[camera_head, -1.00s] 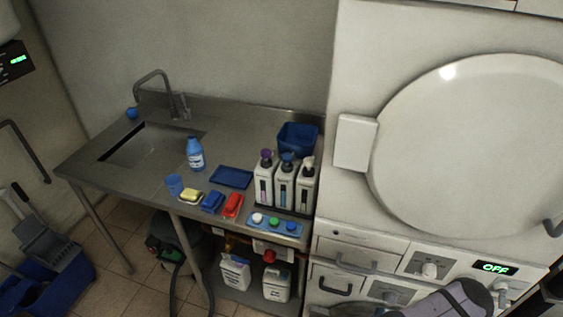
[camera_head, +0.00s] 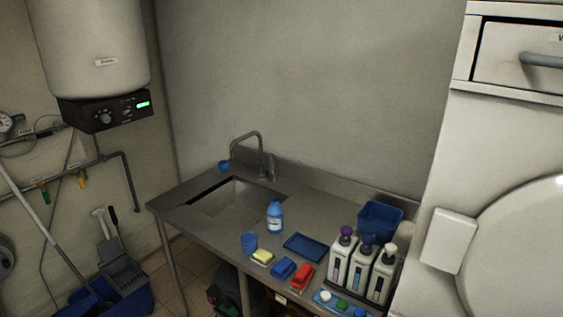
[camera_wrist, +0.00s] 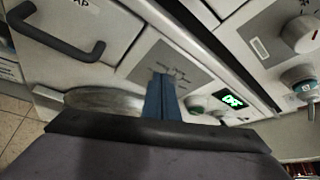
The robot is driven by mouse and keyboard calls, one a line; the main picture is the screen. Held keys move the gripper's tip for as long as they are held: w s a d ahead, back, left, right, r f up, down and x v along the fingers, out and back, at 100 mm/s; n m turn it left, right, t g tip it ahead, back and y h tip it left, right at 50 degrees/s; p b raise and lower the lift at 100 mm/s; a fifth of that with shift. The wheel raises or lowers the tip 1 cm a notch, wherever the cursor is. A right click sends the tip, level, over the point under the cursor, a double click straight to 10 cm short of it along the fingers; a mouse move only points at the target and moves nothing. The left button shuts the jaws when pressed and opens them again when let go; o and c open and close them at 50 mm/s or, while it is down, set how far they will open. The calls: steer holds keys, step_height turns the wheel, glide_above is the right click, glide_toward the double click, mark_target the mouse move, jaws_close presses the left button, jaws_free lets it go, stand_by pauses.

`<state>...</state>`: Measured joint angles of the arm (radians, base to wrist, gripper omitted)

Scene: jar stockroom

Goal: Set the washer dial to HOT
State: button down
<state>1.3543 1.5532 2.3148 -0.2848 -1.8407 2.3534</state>
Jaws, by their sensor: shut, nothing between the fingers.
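In the wrist view my gripper (camera_wrist: 163,78) is shut, its blue fingers together and empty. The fingertips overlap a grey dial panel (camera_wrist: 178,58) with fine markings on the white machine front. Any dial on that panel is mostly hidden behind my fingers, so its setting and whether I touch it cannot be told. A lit green display (camera_wrist: 233,100) to the right seems to read OFF. A white knob with a red mark (camera_wrist: 301,34) is at the upper right, on another panel. The head view shows neither my gripper nor these panels.
A grey drawer handle (camera_wrist: 60,38) juts out at the wrist view's upper left. In the head view, a large round white door (camera_head: 525,255) is at right. A steel sink table (camera_head: 225,225) holds bottles and sponges. A boiler (camera_head: 95,45) hangs at left.

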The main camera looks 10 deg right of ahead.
steer(key=shift+s+f, duration=0.1)
steer(key=shift+s, duration=0.05)
stand_by(0.3)
steer(key=shift+s+d+r+p, duration=0.5)
steer(key=shift+d+r+p, duration=0.1)
steer(key=shift+d+p, duration=0.05)
steer(key=shift+s+d+r, duration=0.1)
steer(key=shift+s+d, duration=0.15)
steer(key=shift+s, duration=0.1)
stand_by(0.9)
steer(key=shift+r, duration=0.1)
steer(key=shift+r+p, duration=0.3)
steer(key=shift+p, duration=0.2)
steer(key=shift+a, duration=0.1)
steer(key=s+a, duration=0.4)
stand_by(0.4)
